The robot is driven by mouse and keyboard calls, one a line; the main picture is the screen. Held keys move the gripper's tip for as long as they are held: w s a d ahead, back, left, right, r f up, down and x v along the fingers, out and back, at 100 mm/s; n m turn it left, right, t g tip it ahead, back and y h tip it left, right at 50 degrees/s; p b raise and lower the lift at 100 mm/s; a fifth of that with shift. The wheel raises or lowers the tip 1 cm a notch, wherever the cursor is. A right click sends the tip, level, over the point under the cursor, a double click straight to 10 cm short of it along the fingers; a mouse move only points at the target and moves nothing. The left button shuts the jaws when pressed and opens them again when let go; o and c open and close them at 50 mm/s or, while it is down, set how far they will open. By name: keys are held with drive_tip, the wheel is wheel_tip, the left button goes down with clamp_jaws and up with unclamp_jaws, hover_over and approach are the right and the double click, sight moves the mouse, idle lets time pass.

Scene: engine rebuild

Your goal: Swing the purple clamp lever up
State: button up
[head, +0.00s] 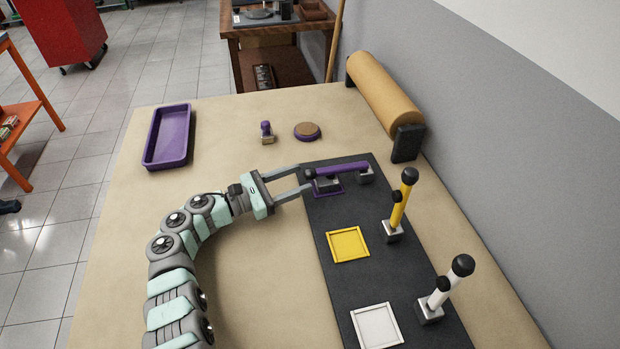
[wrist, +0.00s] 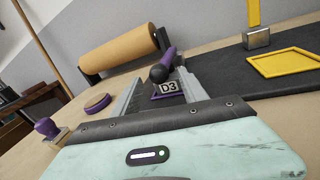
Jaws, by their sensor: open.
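The purple clamp lever (head: 345,168) lies down, nearly flat, from its grey base (head: 366,176) toward the left, over the purple square frame (head: 341,191) on the dark strip. Its black knob (head: 310,173) is at the left end. In the wrist view the black knob (wrist: 158,74) appears between the fingertips; contact cannot be told.
Yellow lever (head: 399,212) and white lever (head: 447,285) stand up on the dark strip (head: 330,250), beside empty yellow and white frames. A purple tray (head: 148,160), a purple-handled stamp (head: 266,133), a round purple-rimmed pad (head: 307,131) and a brown roll (head: 385,92) lie farther back.

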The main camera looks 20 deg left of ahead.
sight(309, 175)
drive_tip(key=b+x, duration=0.1)
drive_tip(key=x, duration=0.3)
drive_tip(key=shift+w, duration=0.1)
drive_tip(key=shift+c, duration=0.3)
clamp_jaws()
drive_tip(key=shift+f, duration=0.1)
idle(0.9)
